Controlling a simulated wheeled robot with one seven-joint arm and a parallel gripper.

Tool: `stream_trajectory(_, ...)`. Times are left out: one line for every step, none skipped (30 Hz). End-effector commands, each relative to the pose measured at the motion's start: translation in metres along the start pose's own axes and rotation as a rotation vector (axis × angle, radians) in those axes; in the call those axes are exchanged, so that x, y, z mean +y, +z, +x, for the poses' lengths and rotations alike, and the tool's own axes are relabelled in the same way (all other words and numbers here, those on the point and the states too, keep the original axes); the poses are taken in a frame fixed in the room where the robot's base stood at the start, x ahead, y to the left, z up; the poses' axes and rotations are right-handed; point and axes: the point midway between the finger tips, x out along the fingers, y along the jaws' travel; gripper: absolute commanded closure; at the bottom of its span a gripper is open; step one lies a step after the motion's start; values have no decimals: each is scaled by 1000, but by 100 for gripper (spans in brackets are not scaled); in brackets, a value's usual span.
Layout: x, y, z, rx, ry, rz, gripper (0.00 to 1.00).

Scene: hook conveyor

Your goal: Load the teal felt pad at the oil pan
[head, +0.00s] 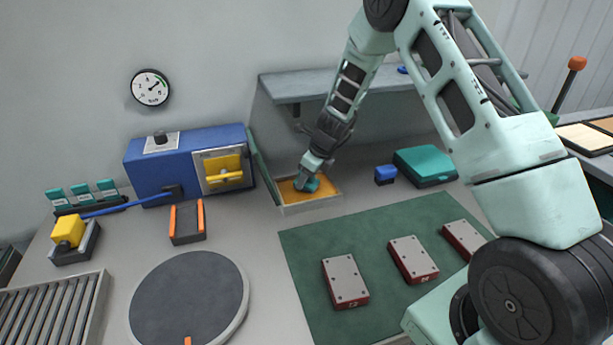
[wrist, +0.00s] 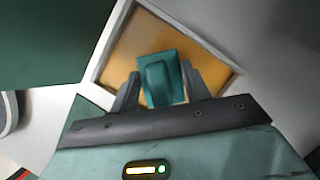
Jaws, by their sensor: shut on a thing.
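The oil pan is a shallow white-rimmed tray (head: 311,208) with an orange-amber floor, on the bench at the middle of the head view. Its rim (wrist: 98,62) and amber floor also show in the wrist view. My gripper (head: 308,182) reaches down into the pan. In the wrist view my gripper (wrist: 162,85) is shut on the teal felt pad (wrist: 160,77), which sits between the two grey fingers over the amber floor. In the head view the teal pad (head: 312,184) shows at the fingertips. I cannot tell whether the pad touches the pan floor.
A green lid (head: 262,165) stands open at the pan's left. A blue box (head: 155,165) with a yellow-handled door stands further left. A green mat (head: 300,250) with red-grey blocks lies in front.

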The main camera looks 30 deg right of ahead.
Motion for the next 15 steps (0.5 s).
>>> stream_trajectory(0,0,1,0,0,0,72)
stream_trajectory(0,0,1,0,0,0,72)
stream_trajectory(0,-1,2,0,0,0,72)
stream_trajectory(0,-1,2,0,0,0,72)
stream_trajectory(0,-1,2,0,0,0,72)
stream_trajectory(0,-1,3,0,0,0,72)
stream_trajectory(0,-1,3,0,0,0,72)
stream_trajectory(0,-1,3,0,0,0,72)
stream_trajectory(0,-2,4,0,0,0,72)
stream_trajectory(0,-2,4,0,0,0,72)
stream_trajectory(0,-2,4,0,0,0,72)
stream_trajectory(0,-2,5,0,0,0,72)
stream_trajectory(0,-2,5,0,0,0,72)
stream_trajectory(0,-2,6,0,0,0,72)
stream_trajectory(0,-2,6,-1,0,0,72)
